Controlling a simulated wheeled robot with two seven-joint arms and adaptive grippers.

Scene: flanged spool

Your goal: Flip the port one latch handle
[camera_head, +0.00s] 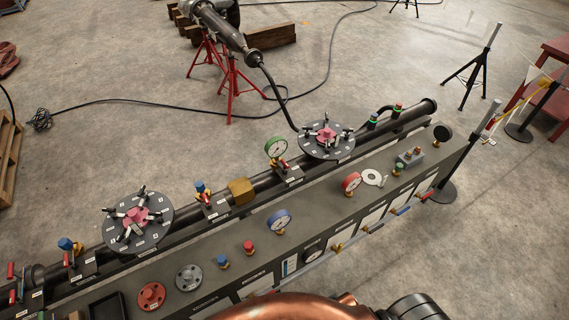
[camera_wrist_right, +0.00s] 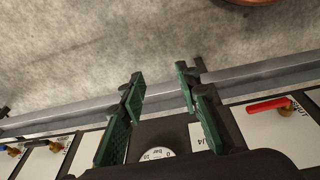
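Two round dark flanged discs with pink hubs and black clamp-like handles sit on the pipe in the head view, one near left (camera_head: 156,212) and one farther right (camera_head: 312,146). I cannot read which is port one. Red-handled levers stand along the pipe, one beside the near disc (camera_head: 67,259) and one by the green gauge (camera_head: 283,163). My right gripper (camera_wrist_right: 160,78) is open and empty in the wrist view, above the panel's front edge and grey rail. A red lever handle (camera_wrist_right: 268,104) on the panel lies to its right, apart from the fingers. My left gripper is not in view.
The long grey console (camera_head: 330,205) carries gauges, knobs and valves. A grey rail (camera_wrist_right: 260,74) crosses in front of the panel, with a gauge (camera_wrist_right: 157,155) below the fingers. Posts (camera_head: 481,125) stand at the console's far end.

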